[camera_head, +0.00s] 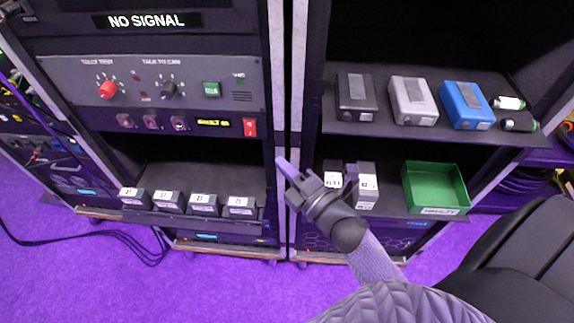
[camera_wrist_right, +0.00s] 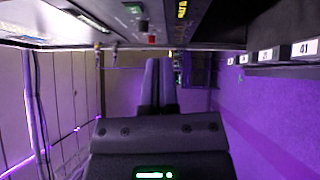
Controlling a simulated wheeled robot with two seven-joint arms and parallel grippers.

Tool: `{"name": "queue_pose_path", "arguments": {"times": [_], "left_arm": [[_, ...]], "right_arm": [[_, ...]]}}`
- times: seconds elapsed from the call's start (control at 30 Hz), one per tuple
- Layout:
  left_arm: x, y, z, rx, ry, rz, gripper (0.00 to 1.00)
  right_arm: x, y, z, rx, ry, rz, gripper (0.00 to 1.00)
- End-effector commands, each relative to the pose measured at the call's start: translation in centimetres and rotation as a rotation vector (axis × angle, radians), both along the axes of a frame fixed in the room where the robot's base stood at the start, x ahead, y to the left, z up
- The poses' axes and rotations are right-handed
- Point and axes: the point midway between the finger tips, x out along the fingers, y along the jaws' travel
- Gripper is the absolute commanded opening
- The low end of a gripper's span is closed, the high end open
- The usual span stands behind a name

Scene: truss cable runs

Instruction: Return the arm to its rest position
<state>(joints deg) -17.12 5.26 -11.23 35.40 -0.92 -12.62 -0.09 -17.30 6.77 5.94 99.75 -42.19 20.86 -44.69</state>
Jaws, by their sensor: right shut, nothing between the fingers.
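My right arm comes in from the lower right in the head view. Its gripper (camera_head: 284,166) is in front of the upright between the two racks, with its fingers together and nothing between them. In the right wrist view the two fingers (camera_wrist_right: 159,85) also lie side by side, shut and empty. The gripper is apart from the control panel as far as I can tell. My left gripper does not show in either view.
The left rack's panel has a red knob (camera_head: 107,90), a green button (camera_head: 211,89) and a red switch (camera_head: 250,127). Several labelled blocks (camera_head: 203,204) line the shelf below. The right rack holds black, grey (camera_head: 413,101) and blue packs (camera_head: 465,105), and a green bin (camera_head: 436,187).

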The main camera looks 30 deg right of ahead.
Motion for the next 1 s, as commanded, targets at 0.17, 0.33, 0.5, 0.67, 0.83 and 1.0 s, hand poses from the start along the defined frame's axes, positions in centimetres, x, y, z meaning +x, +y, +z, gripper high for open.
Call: {"name": "queue_pose_path", "arguments": {"times": [0.17,0.33,0.5,0.67,0.83,1.0], "left_arm": [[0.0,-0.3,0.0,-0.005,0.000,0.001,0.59],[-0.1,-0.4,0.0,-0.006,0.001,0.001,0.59],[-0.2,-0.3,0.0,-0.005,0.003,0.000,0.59],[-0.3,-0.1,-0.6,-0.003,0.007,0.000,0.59],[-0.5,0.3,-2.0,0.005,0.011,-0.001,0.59],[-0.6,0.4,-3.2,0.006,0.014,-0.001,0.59]], "right_arm": [[-0.5,-0.1,0.1,-0.001,0.000,0.000,0.00],[-0.5,-0.1,0.1,-0.001,-0.001,0.000,0.00],[-0.4,-0.1,0.0,-0.001,0.000,0.000,0.00],[-1.1,-0.3,-5.8,0.166,0.177,-0.047,0.00],[-7.9,-0.1,-22.0,0.613,0.704,-0.295,0.00],[-20.6,0.5,-33.6,0.920,1.159,-0.705,0.00]]}}
